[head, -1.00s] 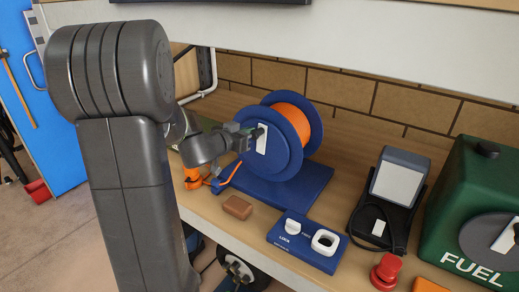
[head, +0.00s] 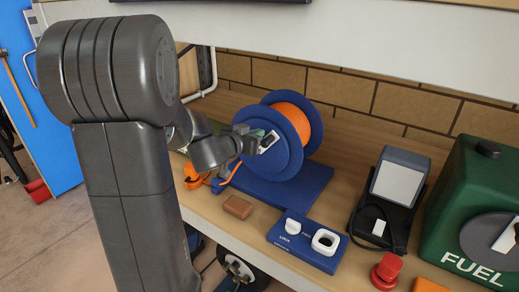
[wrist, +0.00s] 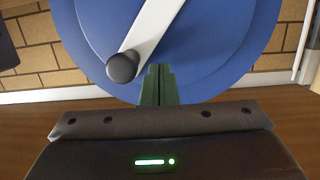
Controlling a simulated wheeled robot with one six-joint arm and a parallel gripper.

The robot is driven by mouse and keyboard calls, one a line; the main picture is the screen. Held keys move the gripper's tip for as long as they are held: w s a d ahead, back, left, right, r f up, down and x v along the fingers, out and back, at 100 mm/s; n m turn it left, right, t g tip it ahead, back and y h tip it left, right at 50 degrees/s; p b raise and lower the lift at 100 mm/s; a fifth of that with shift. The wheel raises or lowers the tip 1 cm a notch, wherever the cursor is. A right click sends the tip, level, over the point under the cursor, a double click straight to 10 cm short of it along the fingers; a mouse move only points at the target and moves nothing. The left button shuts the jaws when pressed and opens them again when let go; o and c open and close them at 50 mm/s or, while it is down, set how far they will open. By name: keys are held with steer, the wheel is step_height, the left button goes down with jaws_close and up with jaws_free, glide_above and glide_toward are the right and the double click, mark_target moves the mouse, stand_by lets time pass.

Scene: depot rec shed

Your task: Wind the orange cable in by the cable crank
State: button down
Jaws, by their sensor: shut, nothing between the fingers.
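The blue cable reel (head: 291,160) stands on a blue base on the bench, with orange cable (head: 292,112) wound on its drum. The crank is a white arm (wrist: 155,27) on the reel's near face, ending in a dark round knob (wrist: 122,67). In the head view the crank (head: 269,143) is partly hidden by my gripper (head: 258,139). My gripper's green fingers (wrist: 158,78) are shut and empty, pointing at the reel's face. In the wrist view the knob is just left of the fingertips and not between them. A loose orange cable end (head: 192,177) is left of the reel.
A brown block (head: 238,207) and a blue switch panel (head: 307,243) lie in front of the reel. A dark device with a pale screen (head: 398,183), a red button (head: 385,270) and a green fuel can (head: 480,190) stand to the right. A shelf (head: 350,45) overhangs the bench.

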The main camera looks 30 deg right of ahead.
steer(key=shift+s+d, duration=0.15)
steer(key=shift+s, duration=0.3)
steer(key=shift+w, duration=0.1)
